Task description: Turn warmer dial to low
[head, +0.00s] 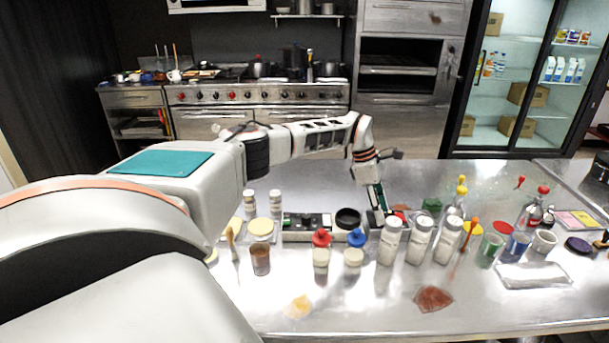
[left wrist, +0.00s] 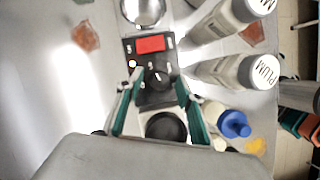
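The warmer's black control panel (left wrist: 148,62) shows in the left wrist view, with a red rectangle (left wrist: 150,44), a small lit orange spot and a round black dial (left wrist: 158,77) with a pale mark. The tiny print is too small to read, so I cannot tell the setting. My left gripper (left wrist: 158,90) is open, its teal-lined fingers on either side of the dial; I cannot tell whether they touch it. In the head view my left gripper (head: 378,203) points down over the warmer's dark panel (head: 377,222) and partly hides it. My right gripper is not in view.
White-capped bottles (head: 390,241) stand close right of the panel. A red-topped jar (head: 321,252) and a blue-topped jar (head: 354,250) stand in front. A black round cup (head: 347,217) and a device with a green panel (head: 305,222) lie left. The counter's front strip is mostly clear.

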